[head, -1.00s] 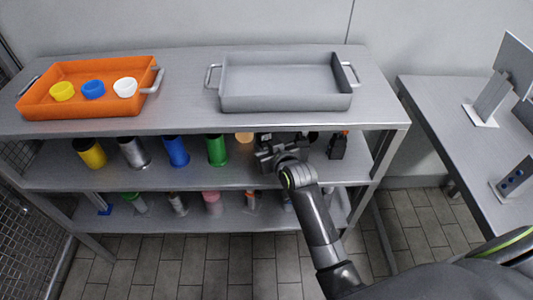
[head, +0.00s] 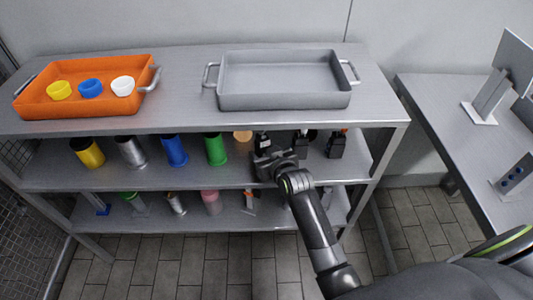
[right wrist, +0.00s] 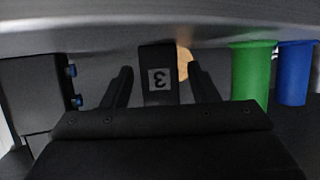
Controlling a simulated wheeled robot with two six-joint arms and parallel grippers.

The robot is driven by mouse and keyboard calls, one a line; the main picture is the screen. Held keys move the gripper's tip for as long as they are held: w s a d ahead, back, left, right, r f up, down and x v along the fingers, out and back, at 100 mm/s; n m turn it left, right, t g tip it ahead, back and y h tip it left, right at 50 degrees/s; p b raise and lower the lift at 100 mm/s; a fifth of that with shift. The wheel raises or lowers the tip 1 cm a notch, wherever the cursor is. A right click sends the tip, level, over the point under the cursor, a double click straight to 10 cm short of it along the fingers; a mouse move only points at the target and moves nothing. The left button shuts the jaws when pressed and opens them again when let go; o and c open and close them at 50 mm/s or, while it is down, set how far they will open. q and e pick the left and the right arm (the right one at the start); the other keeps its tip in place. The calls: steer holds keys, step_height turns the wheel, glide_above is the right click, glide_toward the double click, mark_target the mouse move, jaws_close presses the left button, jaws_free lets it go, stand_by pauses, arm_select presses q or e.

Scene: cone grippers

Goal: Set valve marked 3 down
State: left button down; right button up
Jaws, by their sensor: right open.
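The valve marked 3 (right wrist: 159,75) is a black block with a white label, upside down in the right wrist view. It appears between the two fingers of my open right gripper (right wrist: 160,68), with a gap on each side. In the head view the valve (head: 262,141) shows on the middle shelf, just behind my right gripper (head: 270,158). Its lower part is hidden by the gripper there. I cannot tell whether it touches the shelf. My left gripper is not in view.
Other black valves (head: 337,146) stand to the right on the middle shelf (head: 60,178). A green cup (head: 215,149) and blue cup (head: 174,150) stand to the left. The top shelf, close overhead, holds an empty grey tray (head: 285,102) and an orange tray (head: 110,105).

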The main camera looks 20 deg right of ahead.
steer(key=shift+r, duration=0.2)
steer(key=shift+s, duration=0.4)
steer(key=p+v, duration=0.1)
steer(key=v, duration=1)
steer(key=shift+r, duration=0.15)
